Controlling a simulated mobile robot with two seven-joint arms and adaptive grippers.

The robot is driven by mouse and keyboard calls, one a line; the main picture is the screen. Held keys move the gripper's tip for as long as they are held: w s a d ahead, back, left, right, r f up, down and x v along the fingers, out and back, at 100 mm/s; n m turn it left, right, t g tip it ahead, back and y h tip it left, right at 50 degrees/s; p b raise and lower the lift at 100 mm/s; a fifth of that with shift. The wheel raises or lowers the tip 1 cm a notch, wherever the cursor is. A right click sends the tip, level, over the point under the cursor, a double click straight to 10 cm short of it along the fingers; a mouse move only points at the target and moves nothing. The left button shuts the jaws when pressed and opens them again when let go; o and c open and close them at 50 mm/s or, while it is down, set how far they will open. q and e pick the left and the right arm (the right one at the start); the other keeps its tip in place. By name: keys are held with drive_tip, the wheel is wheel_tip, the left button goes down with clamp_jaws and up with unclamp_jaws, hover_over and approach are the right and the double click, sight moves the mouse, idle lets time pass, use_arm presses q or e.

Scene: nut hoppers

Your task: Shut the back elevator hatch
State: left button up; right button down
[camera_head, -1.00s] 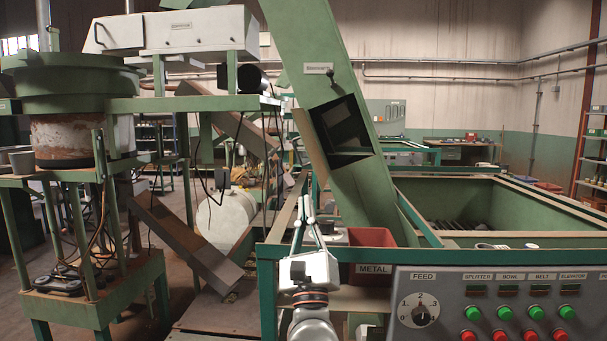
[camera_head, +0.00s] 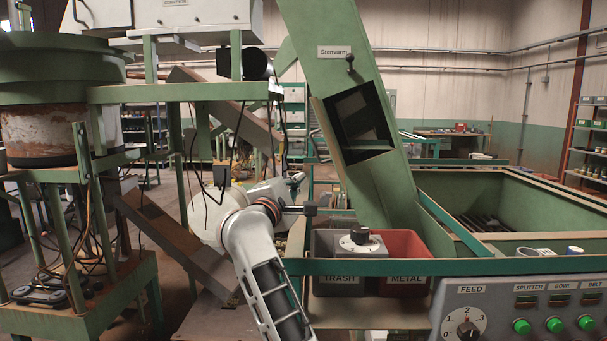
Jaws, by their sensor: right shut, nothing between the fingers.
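The green inclined elevator (camera_head: 387,190) rises from the hopper, with a label and a small dark knob near its top. A square hatch opening (camera_head: 362,120) in its face is open and shows a dark interior. A thin brown hatch panel (camera_head: 327,142) stands out along the opening's left edge, seen nearly edge-on. I cannot tell whether this is the back hatch. My right gripper (camera_head: 297,178) is shut and empty, left of and below the opening, apart from the panel. Its fingers are small and partly hard to make out. My left gripper is not in view.
Trash bin (camera_head: 337,244) and metal bin (camera_head: 408,250) stand below the elevator behind a green rail (camera_head: 480,266). A control panel (camera_head: 540,310) is at the lower right. The green bowl feeder stand (camera_head: 60,90) and a brown slanted chute (camera_head: 165,235) are on the left.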

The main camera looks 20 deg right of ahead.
sight(330, 159)
drive_tip(key=shift+w+d+r+p, duration=0.4)
drive_tip(key=shift+w+d+p, duration=0.25)
drive_tip(key=shift+d, duration=0.95)
drive_tip(key=shift+w+d+r+p, duration=0.5)
drive_tip(key=shift+w+d, duration=0.25)
drive_tip(key=shift+d, duration=0.8)
drive_tip(key=shift+w+d+r+p, duration=0.35)
drive_tip(key=shift+w+d+p, duration=0.3)
drive_tip(key=shift+d, duration=0.95)
